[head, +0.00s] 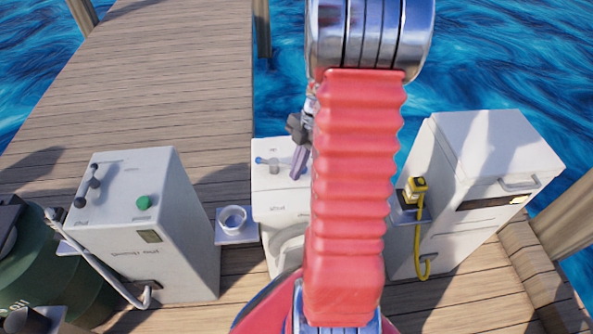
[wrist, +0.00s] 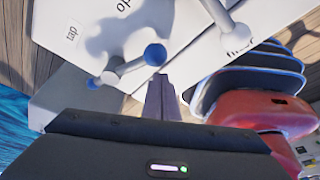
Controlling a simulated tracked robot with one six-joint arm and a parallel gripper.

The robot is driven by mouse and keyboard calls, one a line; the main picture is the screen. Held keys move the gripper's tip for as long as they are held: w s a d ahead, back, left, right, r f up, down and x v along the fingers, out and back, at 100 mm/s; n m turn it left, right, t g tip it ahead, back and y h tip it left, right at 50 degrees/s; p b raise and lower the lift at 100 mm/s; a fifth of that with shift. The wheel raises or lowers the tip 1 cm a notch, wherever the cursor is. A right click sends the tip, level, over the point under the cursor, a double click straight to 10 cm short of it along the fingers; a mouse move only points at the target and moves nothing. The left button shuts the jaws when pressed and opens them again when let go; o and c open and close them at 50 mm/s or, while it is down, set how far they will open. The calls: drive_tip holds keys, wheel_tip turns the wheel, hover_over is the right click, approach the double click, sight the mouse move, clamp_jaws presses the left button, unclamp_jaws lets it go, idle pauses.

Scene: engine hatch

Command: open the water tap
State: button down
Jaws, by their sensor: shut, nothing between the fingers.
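The water tap (head: 270,163) is on top of the white middle cabinet (head: 283,206). In the wrist view the tap (wrist: 124,68) is a grey cross-bar with blue knobs on its ends, near the printed word "tap". My gripper (head: 297,172) is right of the tap in the head view, partly hidden by my red arm. In the wrist view my gripper (wrist: 162,80) has its narrow fingers together and empty, with the tips close beside one blue knob. I cannot tell whether they touch it.
A white cabinet (head: 138,220) with a green button stands left, and a small shelf with a white cup (head: 232,218) is beside it. A white cabinet (head: 490,150) with a yellow nozzle (head: 416,188) stands right. Another grey handle (wrist: 222,14) is near the tap in the wrist view.

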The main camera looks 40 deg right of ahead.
drive_tip(key=shift+w+a, duration=0.25)
drive_tip(key=shift+w, duration=0.1)
idle(0.3)
drive_tip(key=shift+s+a+r, duration=0.2)
drive_tip(key=shift+s+a, duration=0.4)
drive_tip(key=shift+a, duration=0.1)
drive_tip(key=shift+s+a+r, duration=0.15)
drive_tip(key=shift+s+a, duration=0.45)
drive_tip(key=shift+a, duration=0.1)
drive_tip(key=shift+r, duration=0.35)
wheel_tip(320, 180, up, 9)
drive_tip(key=w+d, duration=0.2)
drive_tip(key=shift+d+f, duration=0.15)
drive_tip(key=shift+d, duration=0.1)
